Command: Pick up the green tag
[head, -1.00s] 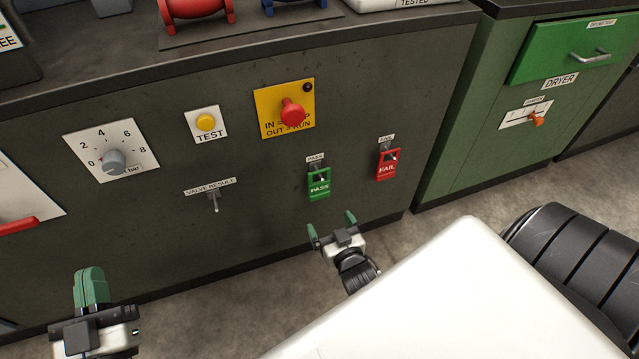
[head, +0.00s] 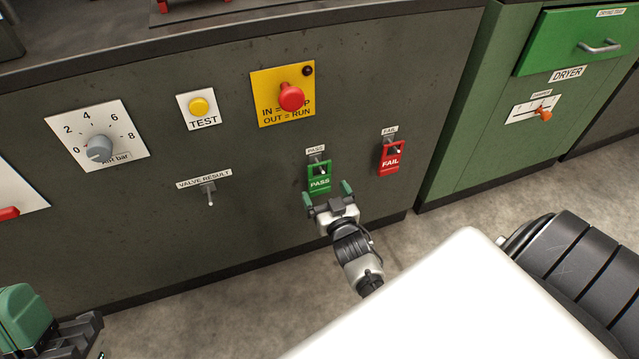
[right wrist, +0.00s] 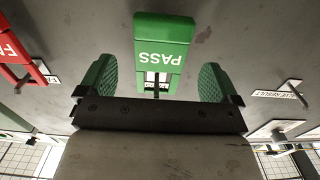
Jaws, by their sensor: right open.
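The green tag (head: 319,180), marked PASS, hangs on a hook on the dark cabinet front, under a small PASS label. My right gripper (head: 327,193) is open just in front of its lower part. In the right wrist view the green tag (right wrist: 163,42) lies between and beyond the two green fingers (right wrist: 157,80), with space on both sides. I cannot tell whether the fingers touch it. My left gripper (head: 25,315) is at the lower left, partly cut off, its fingers seeming close together.
A red FAIL tag (head: 391,158) hangs to the right of the green one. A VALVE RESULT hook (head: 209,194), a yellow TEST button (head: 199,107), a red stop button (head: 291,96) and a pressure knob (head: 98,148) are on the same panel. A green dryer cabinet (head: 480,110) stands at right.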

